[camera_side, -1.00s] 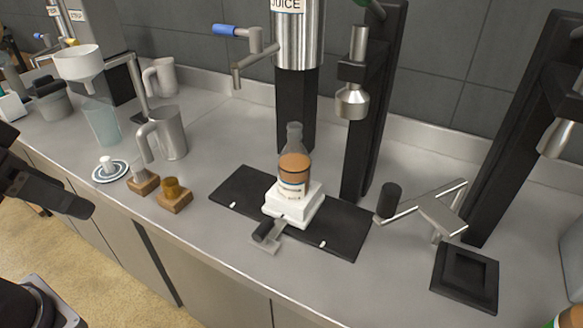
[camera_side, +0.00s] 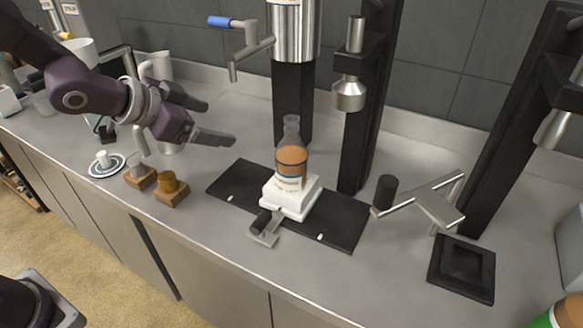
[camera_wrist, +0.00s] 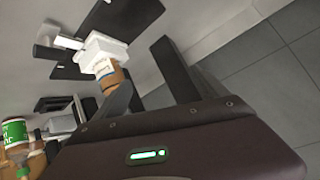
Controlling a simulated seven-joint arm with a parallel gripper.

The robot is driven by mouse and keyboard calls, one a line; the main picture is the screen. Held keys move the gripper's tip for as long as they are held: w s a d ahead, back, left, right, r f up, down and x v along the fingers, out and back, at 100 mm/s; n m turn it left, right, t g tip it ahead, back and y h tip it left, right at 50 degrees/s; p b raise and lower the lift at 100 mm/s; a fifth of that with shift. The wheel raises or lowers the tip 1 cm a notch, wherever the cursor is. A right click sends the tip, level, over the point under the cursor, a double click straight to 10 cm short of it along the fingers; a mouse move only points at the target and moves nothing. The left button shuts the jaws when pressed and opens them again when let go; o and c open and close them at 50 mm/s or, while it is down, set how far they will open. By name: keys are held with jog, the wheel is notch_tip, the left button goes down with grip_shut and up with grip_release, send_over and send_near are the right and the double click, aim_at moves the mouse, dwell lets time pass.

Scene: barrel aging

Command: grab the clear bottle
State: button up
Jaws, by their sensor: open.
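The clear bottle (camera_side: 292,160) is partly filled with orange-brown liquid and has a pale label. It stands upright on a white block (camera_side: 291,199) in the middle of the black plate (camera_side: 343,222). My gripper (camera_side: 220,122) is open and empty in the side view. It is above the counter to the left of the bottle, fingers pointing toward it and apart from it. In the wrist view, the bottle (camera_wrist: 108,75) shows in part beside one finger of my gripper (camera_wrist: 140,58), which hides some of it. The white block (camera_wrist: 100,52) lies beyond.
A steel dispenser (camera_side: 296,30) with a blue handle stands behind the bottle. A dark post (camera_side: 368,120) with a steel nozzle (camera_side: 349,95) stands behind right. Small wooden-based tools (camera_side: 171,190) sit at left. A metal lever (camera_side: 432,204) and black pad (camera_side: 462,267) are at right.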

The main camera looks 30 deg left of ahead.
aim_at(276, 165)
jog(key=d+f+m+h, duration=0.1)
jog(key=d+f+h, duration=0.1)
jog(key=d, duration=0.1)
jog(key=w+d+f+m+h, duration=0.1)
jog(key=d+f+h, duration=0.2)
jog(key=d+f+m+h, duration=0.1)
jog(key=d+f+h, duration=0.1)
jog(key=d, duration=0.1)
jog(key=shift+w+d+f+h, duration=0.25)
jog(key=shift+w+h, duration=0.05)
jog(key=shift+w, duration=0.05)
jog(key=shift+w+d+f+g, duration=0.1)
jog(key=shift+w+d+g, duration=0.05)
jog(key=shift+d+g, duration=0.2)
jog(key=x, duration=0.6)
jog(key=shift+w+f, duration=0.15)
jog(key=shift+f, duration=0.05)
jog(key=shift+r, duration=0.1)
grip_shut()
